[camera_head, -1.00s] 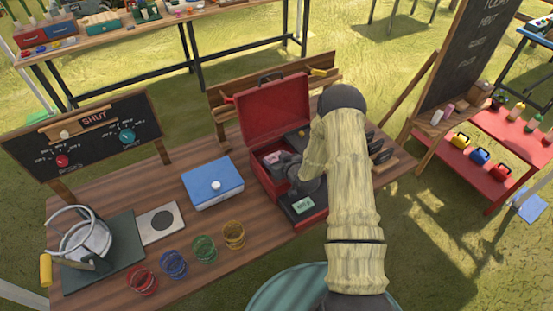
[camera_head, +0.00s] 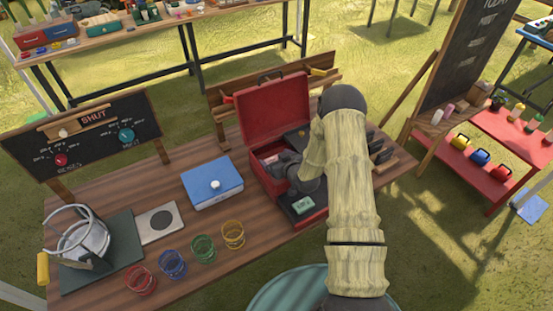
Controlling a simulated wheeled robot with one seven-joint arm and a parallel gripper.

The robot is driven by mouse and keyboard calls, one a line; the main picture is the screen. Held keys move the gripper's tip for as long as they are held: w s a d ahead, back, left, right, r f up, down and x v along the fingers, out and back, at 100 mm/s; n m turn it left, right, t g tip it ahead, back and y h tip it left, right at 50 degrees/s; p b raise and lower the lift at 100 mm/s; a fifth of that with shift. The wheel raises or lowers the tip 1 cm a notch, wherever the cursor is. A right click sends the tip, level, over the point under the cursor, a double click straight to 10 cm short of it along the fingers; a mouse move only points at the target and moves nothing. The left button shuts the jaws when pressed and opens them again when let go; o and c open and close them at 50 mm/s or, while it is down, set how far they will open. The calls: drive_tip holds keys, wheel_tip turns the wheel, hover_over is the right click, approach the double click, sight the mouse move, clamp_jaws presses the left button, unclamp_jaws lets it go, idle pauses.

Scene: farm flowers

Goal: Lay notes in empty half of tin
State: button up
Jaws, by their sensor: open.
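The red tin (camera_head: 325,213) stands open on the wooden table, its lid (camera_head: 274,109) raised at the back. Its inside is dark and divided. A small green and white bundle of notes (camera_head: 303,204) lies in the near part. Something pale and pinkish (camera_head: 270,159) shows in the left part, mostly covered by my gripper. My dark gripper (camera_head: 279,165) is open over the left middle of the tin, apart from the green notes. My arm hides the tin's right side, and I cannot tell whether anything is between the fingers.
A blue and white box (camera_head: 212,184) stands left of the tin. Several coloured wire rings (camera_head: 173,264) line the table's front. A grey plate (camera_head: 160,223) and a metal-framed device (camera_head: 84,237) are further left. A "SHUT" chalkboard (camera_head: 90,140) stands behind.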

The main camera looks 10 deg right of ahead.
drive_tip(key=shift+s+f, duration=0.45)
drive_tip(key=shift+f, duration=0.35)
drive_tip(key=shift+w+r+p, duration=0.2)
drive_tip(key=shift+r+p, duration=0.5)
drive_tip(key=shift+p, duration=0.25)
drive_tip(key=b+v, duration=0.1)
drive_tip(key=v, duration=0.3)
drive_tip(key=b+v, duration=0.1)
drive_tip(key=v, duration=0.3)
drive_tip(key=b+v, duration=0.1)
drive_tip(key=v, duration=0.3)
drive_tip(key=shift+w+r, duration=0.2)
drive_tip(key=shift+r, duration=0.05)
drive_tip(key=shift+r, duration=0.1)
drive_tip(key=s+a+r+m+g+h, duration=0.1)
drive_tip(key=s+r+g+h, duration=0.1)
drive_tip(key=s+r+g, duration=0.3)
drive_tip(key=s+a+r+m+g+h, duration=0.2)
drive_tip(key=s+r+g, duration=0.2)
drive_tip(key=s+r, duration=0.6)
drive_tip(key=s, duration=0.4)
drive_tip(key=shift+s+a+r+m+g, duration=0.15)
drive_tip(key=shift+r+m+g, duration=0.15)
drive_tip(key=shift+g, duration=0.1)
